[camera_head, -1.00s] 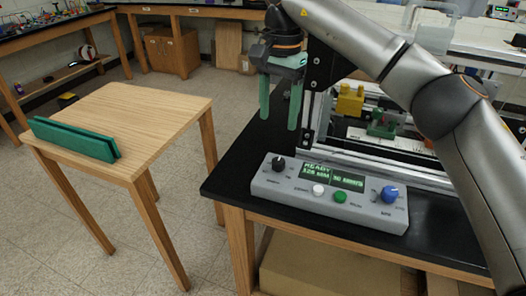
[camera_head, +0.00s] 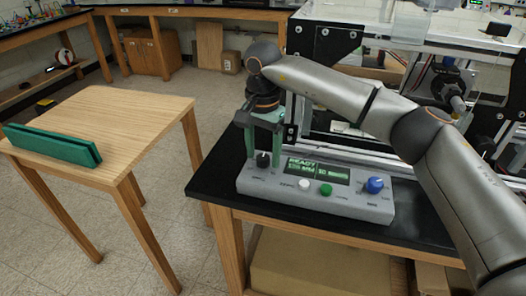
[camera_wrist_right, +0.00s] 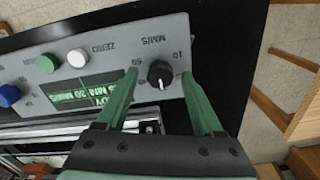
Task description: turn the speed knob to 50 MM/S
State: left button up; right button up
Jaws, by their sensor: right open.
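The black speed knob (camera_head: 263,160) sits at the left end of the grey control box. In the right wrist view the knob (camera_wrist_right: 160,74) has a white pointer mark, with 10, 40, 60 and MM/S printed around it. The box's display (camera_head: 318,171) reads READY, and its right part appears to show 30 MM/S. My right gripper (camera_head: 264,148) is open and points down over the knob. In the right wrist view its green fingers (camera_wrist_right: 160,78) lie on either side of the knob, with visible gaps. My left gripper is out of view.
On the grey control box (camera_head: 300,196) are a white button (camera_head: 304,184), a green button (camera_head: 326,190) and a blue knob (camera_head: 375,185). A metal extrusion frame stands behind it. A wooden table (camera_head: 120,108) with a green bar (camera_head: 52,146) stands to the left, across a floor gap.

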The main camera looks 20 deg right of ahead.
grip_shut()
dwell(0.6)
